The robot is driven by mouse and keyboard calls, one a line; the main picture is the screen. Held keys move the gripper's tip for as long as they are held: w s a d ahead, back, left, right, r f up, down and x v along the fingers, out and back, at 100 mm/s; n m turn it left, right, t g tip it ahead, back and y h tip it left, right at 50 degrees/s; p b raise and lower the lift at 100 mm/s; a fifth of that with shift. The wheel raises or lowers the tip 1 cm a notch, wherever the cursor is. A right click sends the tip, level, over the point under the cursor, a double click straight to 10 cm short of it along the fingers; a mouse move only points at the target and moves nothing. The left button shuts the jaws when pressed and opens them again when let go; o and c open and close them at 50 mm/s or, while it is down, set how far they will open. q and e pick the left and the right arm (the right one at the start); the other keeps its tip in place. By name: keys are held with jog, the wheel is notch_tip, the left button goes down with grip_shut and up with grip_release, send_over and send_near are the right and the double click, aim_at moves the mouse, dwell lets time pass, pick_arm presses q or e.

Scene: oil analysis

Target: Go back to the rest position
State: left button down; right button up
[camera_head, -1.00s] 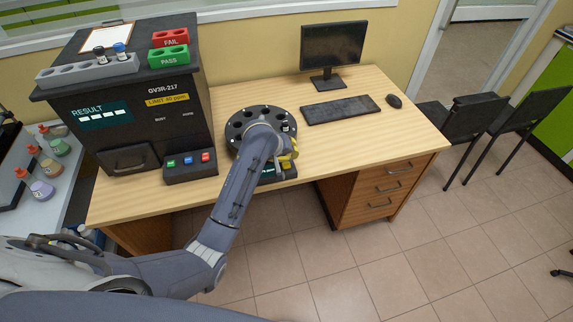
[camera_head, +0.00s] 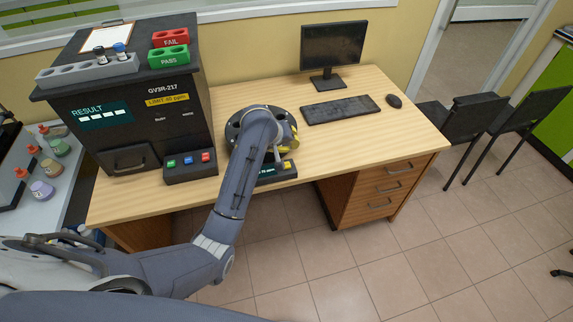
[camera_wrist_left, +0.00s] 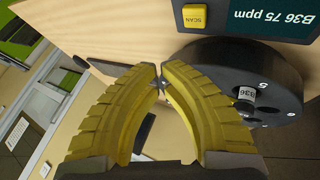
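My right gripper is not in view.
The analyser (camera_head: 150,110) stands at left with a rack (camera_head: 75,74) holding two vials, and red FAIL (camera_head: 170,37) and green PASS (camera_head: 168,54) holders. A monitor (camera_head: 332,45), keyboard (camera_head: 340,109) and mouse (camera_head: 394,101) stand at the back right. The desk's right front is clear.

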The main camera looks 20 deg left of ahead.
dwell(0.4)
pick_arm(q)
jog(key=s+a+f, duration=0.1)
jog(key=s+f, duration=0.1)
jog(key=s, duration=0.1)
jog(key=s+a+f+m+y, duration=0.1)
jog(key=s+f, duration=0.1)
jog(key=s+a+f+m, duration=0.1)
jog(key=s+f, duration=0.1)
jog(key=s, duration=0.1)
jog(key=shift+s+a+f+y, duration=0.25)
jog(key=shift+s+f+y, duration=0.05)
jog(key=shift+y, duration=0.1)
jog(key=s+a+f+m+y, duration=0.1)
jog(key=s+a+m+y, duration=0.3)
jog(key=s, duration=1)
jog(key=s+a+m+y, duration=0.1)
jog(key=s+a+m, duration=0.55)
jog(key=s, duration=0.85)
jog(key=s+d+f+g+h, duration=0.1)
jog(key=s+d+f+h, duration=0.15)
jog(key=f, duration=1.45)
jog(key=s+d+f+g+h, duration=0.15)
jog(key=d+f, duration=0.25)
jog(key=f, duration=1.2)
jog(key=s+f+n+g, duration=0.3)
jog(key=s+f, duration=1.6)
jog(key=s, duration=0.1)
jog(key=shift+s+f+h, duration=0.15)
jog(key=shift+h, duration=0.15)
